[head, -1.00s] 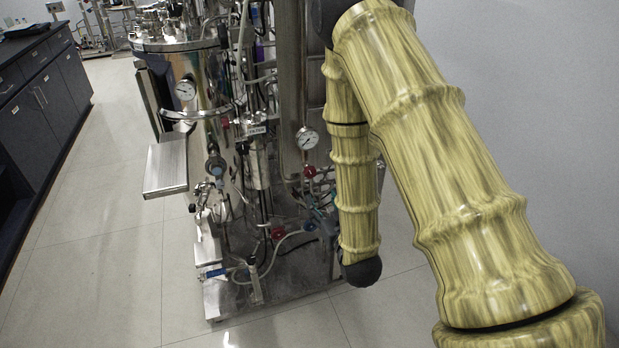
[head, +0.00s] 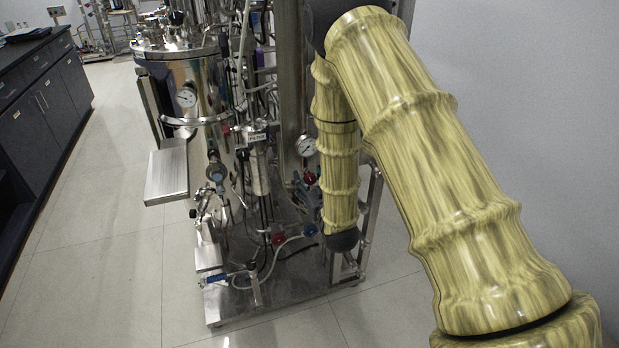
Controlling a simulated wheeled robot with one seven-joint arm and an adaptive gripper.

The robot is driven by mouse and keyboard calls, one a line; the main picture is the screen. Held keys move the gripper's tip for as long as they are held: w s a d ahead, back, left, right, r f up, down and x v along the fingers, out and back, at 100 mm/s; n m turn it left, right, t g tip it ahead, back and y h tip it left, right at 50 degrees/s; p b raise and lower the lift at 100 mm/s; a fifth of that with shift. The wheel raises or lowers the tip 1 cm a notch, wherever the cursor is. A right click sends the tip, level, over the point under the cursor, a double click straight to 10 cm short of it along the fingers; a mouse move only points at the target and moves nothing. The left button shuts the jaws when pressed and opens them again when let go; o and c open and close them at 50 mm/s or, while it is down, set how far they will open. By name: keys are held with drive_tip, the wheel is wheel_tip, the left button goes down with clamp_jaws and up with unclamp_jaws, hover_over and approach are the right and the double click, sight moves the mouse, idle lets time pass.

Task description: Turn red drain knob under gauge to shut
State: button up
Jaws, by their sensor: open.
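A round white-faced pressure gauge (head: 306,145) is on the steel skid, just left of my forearm. A small red knob (head: 310,178) sits below it, close to the forearm's left edge. How far the knob is turned is too small to tell. My yellow arm fills the right side of the head view, and its lower link hangs in front of the skid, ending in a dark rounded joint. My gripper does not show; nothing of its fingers can be made out.
Another red knob (head: 278,238) sits lower, near a pale hose. A metal shelf (head: 167,170) juts out left. A dark cabinet (head: 45,85) stands far left, with clear tiled floor (head: 110,250) between. A grey wall (head: 520,90) is right.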

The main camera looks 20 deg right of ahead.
drive_tip(key=shift+w, duration=0.3)
drive_tip(key=c, duration=1)
